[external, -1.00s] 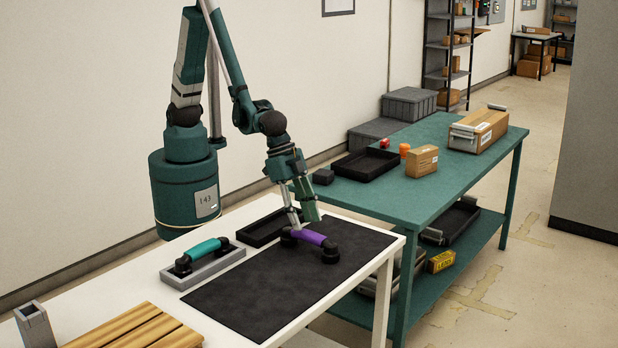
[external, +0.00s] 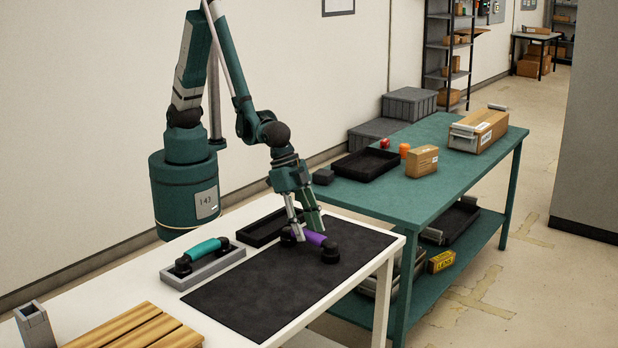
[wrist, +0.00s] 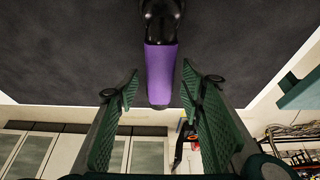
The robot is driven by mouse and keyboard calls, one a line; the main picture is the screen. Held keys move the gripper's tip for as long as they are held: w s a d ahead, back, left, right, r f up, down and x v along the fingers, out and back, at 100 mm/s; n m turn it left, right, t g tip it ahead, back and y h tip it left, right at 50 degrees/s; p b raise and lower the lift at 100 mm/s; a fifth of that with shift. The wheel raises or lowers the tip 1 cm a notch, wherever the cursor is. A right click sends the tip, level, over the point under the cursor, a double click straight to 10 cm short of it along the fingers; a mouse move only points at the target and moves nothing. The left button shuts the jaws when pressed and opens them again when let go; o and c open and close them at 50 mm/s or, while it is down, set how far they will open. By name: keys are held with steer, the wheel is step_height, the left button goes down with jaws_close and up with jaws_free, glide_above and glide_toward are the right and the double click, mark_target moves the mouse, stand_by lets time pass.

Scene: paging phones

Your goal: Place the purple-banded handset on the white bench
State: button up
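The purple-banded handset (external: 315,239), with black end cups, lies on a black mat (external: 258,293) on the white bench (external: 103,286). My gripper (external: 309,234) is at the handset in the external view, its two fingers pointing down on either side of the purple band. In the wrist view my gripper (wrist: 160,88) is open. The purple band (wrist: 160,72) shows between its fingertips, with a gap on each side. One black end (wrist: 162,20) shows at the top of the wrist view; the other is not clear there.
A teal-banded handset (external: 205,249) rests in a grey cradle (external: 226,262) left of the mat. A black tray (external: 253,234) lies behind the mat. Wooden slats (external: 150,330) are at the front left. A green table (external: 462,175) with boxes stands to the right.

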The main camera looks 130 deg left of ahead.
mark_target(309, 232)
steer(key=shift+x, duration=1.25)
steer(key=shift+f+b, duration=0.2)
steer(key=shift+b, duration=0.3)
stand_by(0.4)
steer(key=c, duration=1.2)
steer(key=shift+r+p, duration=0.2)
steer(key=shift+p, duration=0.1)
steer(key=shift+r, duration=0.15)
steer(key=shift+r+p, duration=0.8)
steer(key=shift+r, duration=4.1)
